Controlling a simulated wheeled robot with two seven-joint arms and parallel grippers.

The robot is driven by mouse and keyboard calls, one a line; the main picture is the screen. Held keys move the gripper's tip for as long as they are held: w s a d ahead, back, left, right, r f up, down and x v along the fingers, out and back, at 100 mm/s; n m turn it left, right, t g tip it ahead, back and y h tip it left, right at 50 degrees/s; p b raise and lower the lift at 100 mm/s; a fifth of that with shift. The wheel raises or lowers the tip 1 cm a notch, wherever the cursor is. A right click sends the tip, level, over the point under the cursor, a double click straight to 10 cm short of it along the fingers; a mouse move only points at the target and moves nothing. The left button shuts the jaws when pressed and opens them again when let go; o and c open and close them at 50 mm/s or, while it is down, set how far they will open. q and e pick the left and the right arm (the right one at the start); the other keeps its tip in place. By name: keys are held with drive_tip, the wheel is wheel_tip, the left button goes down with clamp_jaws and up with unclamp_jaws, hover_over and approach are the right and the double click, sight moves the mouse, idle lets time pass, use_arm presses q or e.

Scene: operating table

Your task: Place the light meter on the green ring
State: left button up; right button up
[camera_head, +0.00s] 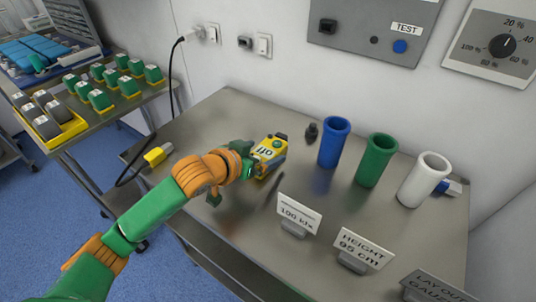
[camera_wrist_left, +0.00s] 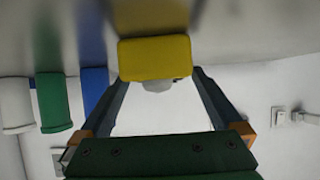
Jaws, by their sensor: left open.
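The light meter appears to be the yellow and grey device (camera_head: 269,156) reading "off", standing on the steel table. In the left wrist view its yellow face (camera_wrist_left: 154,58) lies ahead, in line with the gap between the fingertips. My left gripper (camera_head: 247,160) is open close beside its left side; contact cannot be told. The fingers also show in the left wrist view (camera_wrist_left: 158,80), spread apart. A green open-topped cylinder (camera_head: 376,160) stands upright to the right, also in the wrist view (camera_wrist_left: 53,102). I cannot tell any separate green ring. My right gripper is out of view.
A blue cylinder (camera_head: 333,142) and a white cylinder (camera_head: 424,180) flank the green one. Signs stand along the front, one reading "190 klx" (camera_head: 299,213), another "HEIGHT 95 cm" (camera_head: 365,248). A yellow plug (camera_head: 157,154) with a black cable lies left. A side cart (camera_head: 110,115) holds several green blocks.

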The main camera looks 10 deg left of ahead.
use_arm(q)
drive_tip(key=x, duration=0.3)
clamp_jaws()
